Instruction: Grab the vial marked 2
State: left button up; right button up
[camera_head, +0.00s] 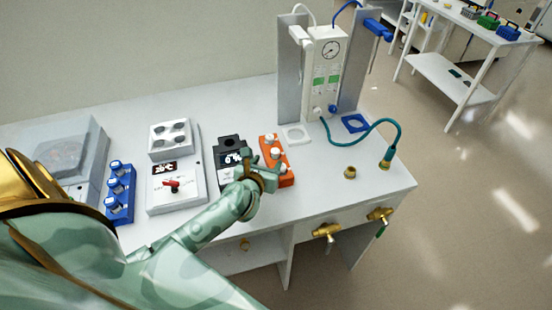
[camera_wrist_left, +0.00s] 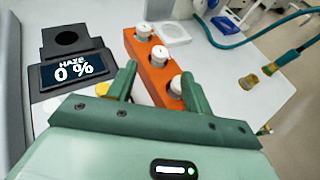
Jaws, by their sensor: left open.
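An orange rack (camera_head: 285,175) stands on the white bench and holds white-capped vials. The left wrist view shows the rack (camera_wrist_left: 136,47) with three vials in a row: a far one (camera_wrist_left: 144,31), a middle one (camera_wrist_left: 160,57) and a near one (camera_wrist_left: 176,86). I cannot read a number on any of them. My left gripper (camera_head: 262,172) is open at the near left part of the rack. In the left wrist view its fingers (camera_wrist_left: 159,75) are spread around the near part of the row, with nothing visibly clamped. My right gripper is not in view.
A black haze meter (camera_head: 229,150) stands close left of the rack. A teal hose (camera_head: 352,143) curves over the bench at right. Brass valves (camera_head: 327,232) stick out at the front edge.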

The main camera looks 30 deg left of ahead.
aim_at(274, 153)
pick_arm(q)
jog(key=b+x, duration=0.1)
jog(key=x, duration=0.6)
jog(key=shift+s+r, duration=0.1)
jog(key=shift+r, duration=0.05)
jog(key=c, duration=1.1)
